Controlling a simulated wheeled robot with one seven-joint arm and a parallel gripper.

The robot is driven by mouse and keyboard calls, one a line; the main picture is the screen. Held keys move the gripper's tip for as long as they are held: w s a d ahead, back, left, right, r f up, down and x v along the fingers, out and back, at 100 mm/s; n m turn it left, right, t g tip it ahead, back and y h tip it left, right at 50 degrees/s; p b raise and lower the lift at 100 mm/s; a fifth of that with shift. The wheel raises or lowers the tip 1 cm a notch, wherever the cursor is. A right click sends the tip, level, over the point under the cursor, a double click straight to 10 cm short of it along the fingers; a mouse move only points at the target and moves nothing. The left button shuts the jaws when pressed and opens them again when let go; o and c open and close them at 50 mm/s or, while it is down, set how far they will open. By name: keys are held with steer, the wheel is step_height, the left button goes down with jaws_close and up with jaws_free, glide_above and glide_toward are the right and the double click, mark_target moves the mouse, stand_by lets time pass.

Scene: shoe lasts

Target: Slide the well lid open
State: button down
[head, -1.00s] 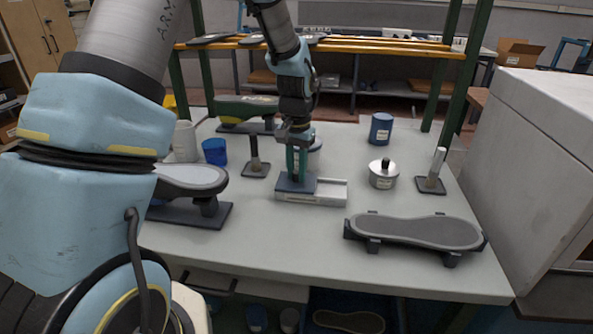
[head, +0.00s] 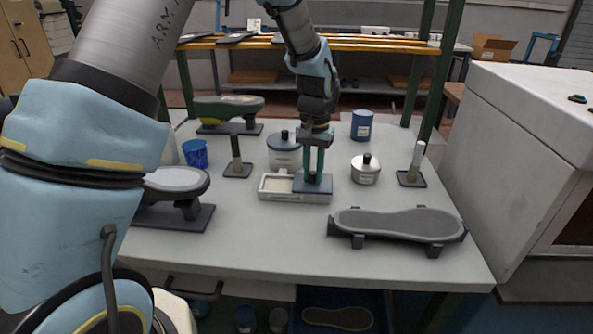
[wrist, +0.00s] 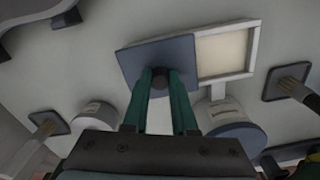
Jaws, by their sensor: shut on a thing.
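The well (head: 265,195) is a low white rectangular box on the table in front of me, with a pale interior showing at its left part. Its blue-grey lid (head: 325,186) covers the right part. My gripper (head: 313,176) points down over the lid, its green fingers shut on the lid's dark knob. In the wrist view, the fingers (wrist: 160,82) close around the dark round knob on the lid (wrist: 130,62), and the open part of the well (wrist: 225,52) shows beside it. The knob is partly hidden by the fingers.
A silver pot (head: 365,171) stands right of the well, and a larger lidded tin (head: 283,152) stands behind it. A dark post (head: 236,160) is to the left. A grey shoe sole on a stand (head: 397,225) lies front right. The table's front middle (head: 270,235) is clear.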

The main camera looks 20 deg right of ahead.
steer(key=shift+d, duration=0.25)
steer(key=c, duration=1)
jaws_free()
steer(key=shift+s, duration=0.1)
steer(key=o, duration=0.3)
step_height(320, 180, up, 11)
steer(key=b, duration=0.2)
steer(key=shift+f, duration=0.1)
